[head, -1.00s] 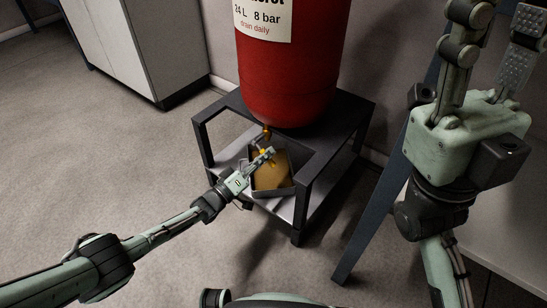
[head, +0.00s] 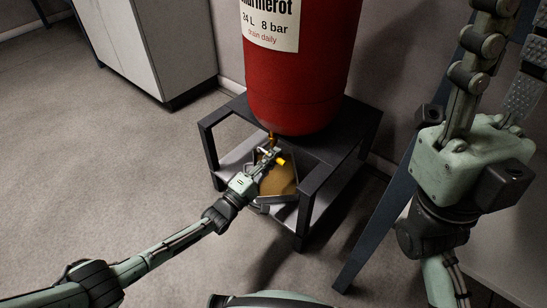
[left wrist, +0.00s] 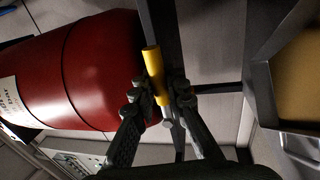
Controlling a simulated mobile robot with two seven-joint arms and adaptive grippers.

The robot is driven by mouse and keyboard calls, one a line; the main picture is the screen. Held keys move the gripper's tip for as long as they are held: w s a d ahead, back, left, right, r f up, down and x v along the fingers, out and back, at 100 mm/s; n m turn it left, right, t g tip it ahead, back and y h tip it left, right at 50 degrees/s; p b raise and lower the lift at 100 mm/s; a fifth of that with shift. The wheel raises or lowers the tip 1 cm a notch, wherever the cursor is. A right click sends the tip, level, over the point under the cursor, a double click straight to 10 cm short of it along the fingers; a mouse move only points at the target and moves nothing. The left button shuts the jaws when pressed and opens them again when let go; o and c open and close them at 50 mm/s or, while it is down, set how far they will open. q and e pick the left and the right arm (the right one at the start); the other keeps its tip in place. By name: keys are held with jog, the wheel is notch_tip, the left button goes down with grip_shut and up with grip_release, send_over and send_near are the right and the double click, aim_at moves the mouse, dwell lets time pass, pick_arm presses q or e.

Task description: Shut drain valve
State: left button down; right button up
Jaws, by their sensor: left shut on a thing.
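The red tank (head: 297,85) stands on a dark metal stand, with a brass drain fitting (head: 271,137) under its bottom. The drain valve's yellow lever (head: 281,161) shows beside the fingers, its yellow end pointing right in the head view. My left gripper (head: 268,156) is shut on the lever below the tank. In the left wrist view the yellow lever (left wrist: 152,62) sticks out between the fingertips, in front of the tank (left wrist: 85,70). The fingers partly hide the valve body. My right gripper (head: 505,75) is raised at the right, fingers apart, tips cut off by the frame.
A tray (head: 277,199) with a brown bottom sits on the stand's lower shelf, close under my left gripper. The dark stand (head: 207,145) has legs around this space. A light cabinet (head: 150,45) stands at the back left. Floor on the left is clear.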

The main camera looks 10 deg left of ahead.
dwell(0.5)
pick_arm(q)
jog(key=c, duration=1.5)
grip_release()
jog(key=v, duration=1.2)
jog(key=shift+s, duration=0.1)
